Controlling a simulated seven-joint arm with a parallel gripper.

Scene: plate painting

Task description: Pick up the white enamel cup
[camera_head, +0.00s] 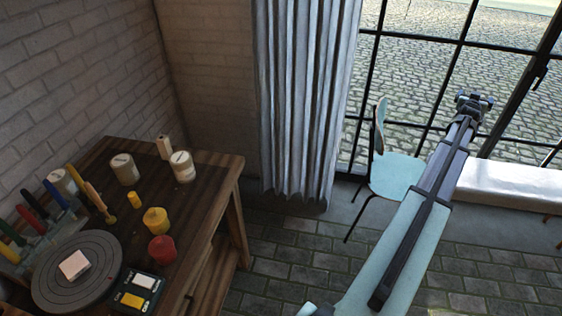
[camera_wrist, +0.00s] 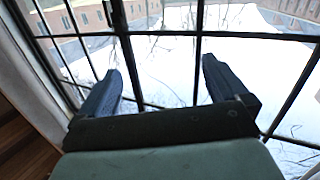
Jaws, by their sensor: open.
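Three pale, cup-sized cylinders stand on the wooden table at left in the head view: one near the right edge (camera_head: 183,168), one left of it (camera_head: 123,170), and one by the wall (camera_head: 62,182), partly behind upright tools. I cannot tell which is the white enamel cup. My gripper (camera_head: 475,99) is far from them, up at the right by the window. In the wrist view my gripper (camera_wrist: 158,82) has its two dark fingers wide apart, with nothing between them. No cup shows in that view.
The wooden table (camera_head: 215,190) also holds a dark round turntable (camera_head: 43,284) with a white block (camera_head: 74,264), yellow (camera_head: 156,221) and red (camera_head: 162,249) pots, and a paint box (camera_head: 139,292). A pale blue chair (camera_head: 395,172) stands by the window. Open floor lies between table and chair.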

